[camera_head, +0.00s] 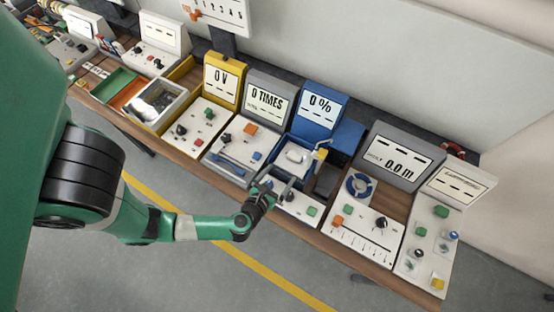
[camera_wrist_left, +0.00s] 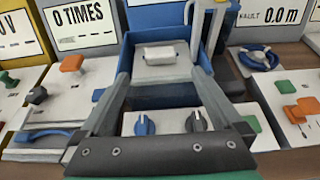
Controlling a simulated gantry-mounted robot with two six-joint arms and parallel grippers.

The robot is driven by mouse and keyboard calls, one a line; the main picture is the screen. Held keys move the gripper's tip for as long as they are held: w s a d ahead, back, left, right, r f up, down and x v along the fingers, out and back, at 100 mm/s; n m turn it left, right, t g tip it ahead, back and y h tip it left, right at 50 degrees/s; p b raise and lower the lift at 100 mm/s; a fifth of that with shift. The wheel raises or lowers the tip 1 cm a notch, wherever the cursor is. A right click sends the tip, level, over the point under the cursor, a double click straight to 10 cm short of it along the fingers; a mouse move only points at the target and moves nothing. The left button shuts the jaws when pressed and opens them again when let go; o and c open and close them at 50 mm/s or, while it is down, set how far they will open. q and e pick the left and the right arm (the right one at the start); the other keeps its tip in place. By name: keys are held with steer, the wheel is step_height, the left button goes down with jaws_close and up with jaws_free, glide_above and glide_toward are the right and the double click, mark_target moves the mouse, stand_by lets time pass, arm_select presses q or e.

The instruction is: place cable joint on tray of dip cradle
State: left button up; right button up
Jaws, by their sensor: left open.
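The cable joint (camera_wrist_left: 160,55) looks like a small white rounded block lying on the pale tray (camera_wrist_left: 145,73) of the dip cradle, within its blue housing (camera_wrist_left: 208,50). In the head view the joint (camera_head: 295,155) shows as a small pale shape below the blue "0 %" display (camera_head: 320,106). My left gripper (camera_head: 279,184) is open and empty, just in front of the tray. In the left wrist view its fingers (camera_wrist_left: 163,78) stand to either side of the tray's near part, apart from the joint. My right gripper is not in view.
The "0 TIMES" station (camera_head: 265,101) is to the left and the "0.0 m" station (camera_head: 398,162) to the right.

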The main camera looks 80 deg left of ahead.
arm_select(q)
steer(key=shift+v, duration=0.85)
